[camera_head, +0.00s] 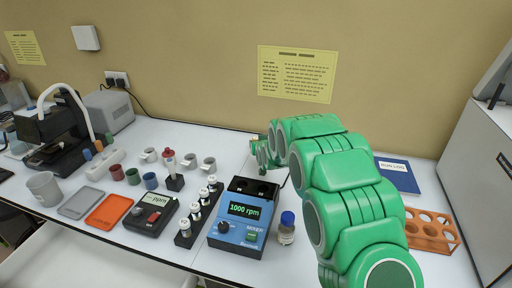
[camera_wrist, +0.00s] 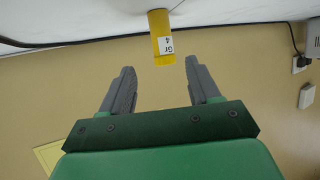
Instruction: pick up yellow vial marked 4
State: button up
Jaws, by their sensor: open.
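In the head view my gripper (camera_head: 259,155) is at the back of the table, behind the blue 1000 rpm device. I cannot make out the yellow vial there.
The blue device (camera_head: 225,240) stands in front of my gripper, with a blue-capped bottle (camera_head: 286,235) at its right. A black rack (camera_head: 183,239) of white-capped vials is at its left. An orange rack (camera_head: 450,232) is at the right. The wall is close behind.

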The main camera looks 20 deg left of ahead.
aim_at(255, 138)
jog(key=shift+w+a+f, duration=0.1)
jog(key=shift+w+a, duration=0.05)
jog(key=shift+a, duration=0.3)
jog(key=shift+x, duration=1.9)
jog(key=shift+r+x, duration=0.15)
jog(key=shift+x, duration=0.8)
jog(key=shift+r+x, duration=0.2)
jog(key=shift+x, duration=0.8)
jog(key=shift+w, duration=0.15)
jog(key=c, duration=1.1)
jog(key=shift+o, duration=0.2)
